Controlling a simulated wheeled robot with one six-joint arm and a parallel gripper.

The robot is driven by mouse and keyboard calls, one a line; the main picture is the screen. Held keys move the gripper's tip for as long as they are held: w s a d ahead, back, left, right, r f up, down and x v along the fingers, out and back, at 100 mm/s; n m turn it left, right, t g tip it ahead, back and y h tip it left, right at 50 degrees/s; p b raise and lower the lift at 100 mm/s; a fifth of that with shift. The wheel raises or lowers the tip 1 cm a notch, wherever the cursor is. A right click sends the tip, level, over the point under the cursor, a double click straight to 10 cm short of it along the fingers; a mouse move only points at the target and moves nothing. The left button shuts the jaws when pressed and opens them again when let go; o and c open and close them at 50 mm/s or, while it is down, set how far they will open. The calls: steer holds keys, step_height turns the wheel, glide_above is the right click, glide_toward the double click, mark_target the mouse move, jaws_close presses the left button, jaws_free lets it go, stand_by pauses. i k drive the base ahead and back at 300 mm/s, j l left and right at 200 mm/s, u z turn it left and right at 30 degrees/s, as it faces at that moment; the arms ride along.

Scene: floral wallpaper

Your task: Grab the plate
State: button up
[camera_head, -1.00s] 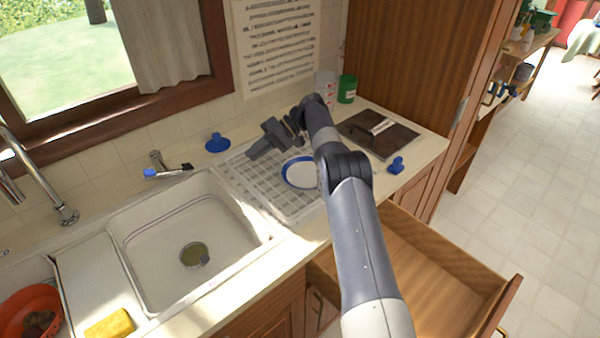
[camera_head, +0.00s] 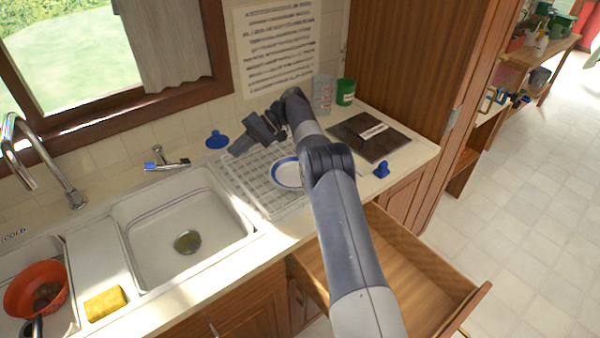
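The plate (camera_head: 286,174) is white with a blue rim. It lies on the white drying rack (camera_head: 247,183) on the counter, right of the sink, and my arm covers its right edge. My gripper (camera_head: 240,147) is over the back of the rack, behind and left of the plate and apart from it in the picture. Its dark fingers point left, and I cannot tell how far apart they are. Nothing shows held in it.
The sink basin (camera_head: 180,225) is left of the rack. An open wooden drawer (camera_head: 405,275) juts out below the counter. A dark board (camera_head: 370,137), a green can (camera_head: 345,92), a clear cup (camera_head: 323,95) and small blue items (camera_head: 381,170) stand to the right.

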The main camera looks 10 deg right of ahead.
mark_target(284, 172)
steer(key=i+l+u, duration=0.45)
steer(key=l, duration=0.8)
steer(key=l+u, duration=0.5)
steer(key=l, duration=0.75)
steer(key=k+l+u, duration=0.1)
steer(key=l+u, duration=0.35)
steer(key=l, duration=0.85)
